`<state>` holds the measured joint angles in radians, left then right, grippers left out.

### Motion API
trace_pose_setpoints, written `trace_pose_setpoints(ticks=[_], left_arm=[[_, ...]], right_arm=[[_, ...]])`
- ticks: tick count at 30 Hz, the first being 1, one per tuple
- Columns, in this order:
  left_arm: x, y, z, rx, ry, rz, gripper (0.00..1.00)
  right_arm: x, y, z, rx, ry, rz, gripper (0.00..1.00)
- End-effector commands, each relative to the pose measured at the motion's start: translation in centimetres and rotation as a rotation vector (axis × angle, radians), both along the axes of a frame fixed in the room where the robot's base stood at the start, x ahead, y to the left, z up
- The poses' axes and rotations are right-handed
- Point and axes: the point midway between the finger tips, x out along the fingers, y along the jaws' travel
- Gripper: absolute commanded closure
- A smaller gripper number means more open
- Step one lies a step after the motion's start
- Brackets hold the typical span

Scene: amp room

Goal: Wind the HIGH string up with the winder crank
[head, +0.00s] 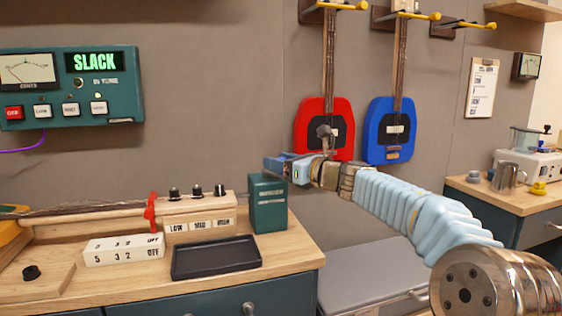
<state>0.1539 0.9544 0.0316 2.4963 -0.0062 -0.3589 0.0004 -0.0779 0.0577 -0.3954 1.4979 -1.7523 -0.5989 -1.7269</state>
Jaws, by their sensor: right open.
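The headstock block (198,205) lies on the bench with three dark pegs and the labels LOW, MID and HIGH. The HIGH peg (220,191) is the rightmost. Strings (90,208) run left from it past a red piece (151,212). The tuner box (70,88) on the wall shows SLACK in green. My right gripper (277,164) is open, just above the green box (268,203), right of the HIGH peg and apart from it. The gap between its fingers is hard to see. I cannot make out the winder crank for certain. My left gripper is not in view.
A black tray (215,258) sits empty in front of the headstock. A white numbered block (124,249) and a wooden board with a black knob (32,272) are to its left. Red (339,113) and blue (376,117) instruments hang on the wall. A side counter (515,199) holds a metal mug.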

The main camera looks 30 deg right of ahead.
Motion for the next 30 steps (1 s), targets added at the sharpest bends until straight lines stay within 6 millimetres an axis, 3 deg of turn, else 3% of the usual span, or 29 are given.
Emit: trace_pose_setpoints(ticks=[4,13,23,30], left_arm=[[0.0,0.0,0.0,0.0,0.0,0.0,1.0],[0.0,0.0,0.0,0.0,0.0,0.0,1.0],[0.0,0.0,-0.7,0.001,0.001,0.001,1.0],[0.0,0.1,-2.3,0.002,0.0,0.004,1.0]], right_arm=[[0.0,0.0,0.0,0.0,0.0,0.0,0.53],[0.0,0.0,0.0,0.0,0.0,0.0,0.99],[-0.2,0.2,-0.1,0.0,-0.002,-0.041,1.0],[-0.3,1.0,-0.3,0.0,-0.002,-0.177,1.0]])
